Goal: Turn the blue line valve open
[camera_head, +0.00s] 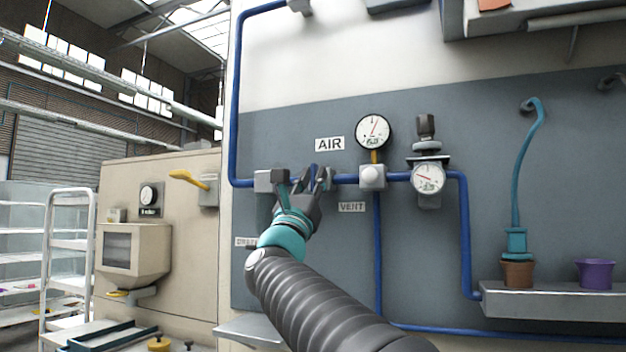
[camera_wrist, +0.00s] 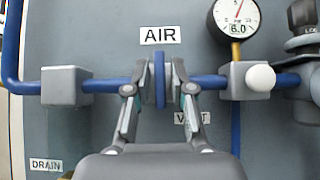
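The blue line (camera_wrist: 102,86) runs level along the grey wall panel below the AIR sign. A blue valve handle (camera_wrist: 159,80) shows in the wrist view as a narrow upright piece across the pipe. My gripper (camera_wrist: 159,72) is open, with one finger on each side of the handle and a small gap visible on both sides. In the head view my gripper (camera_head: 304,178) is at the pipe, and the handle (camera_head: 314,172) shows only partly between the fingers. The valve body behind the handle is mostly hidden.
A grey block (camera_wrist: 65,86) sits on the pipe to the left. To the right are a block with a white knob (camera_wrist: 260,78), a pressure gauge (camera_head: 374,132) above it, and a regulator (camera_head: 429,178). A shelf (camera_head: 550,302) with pots is lower right.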

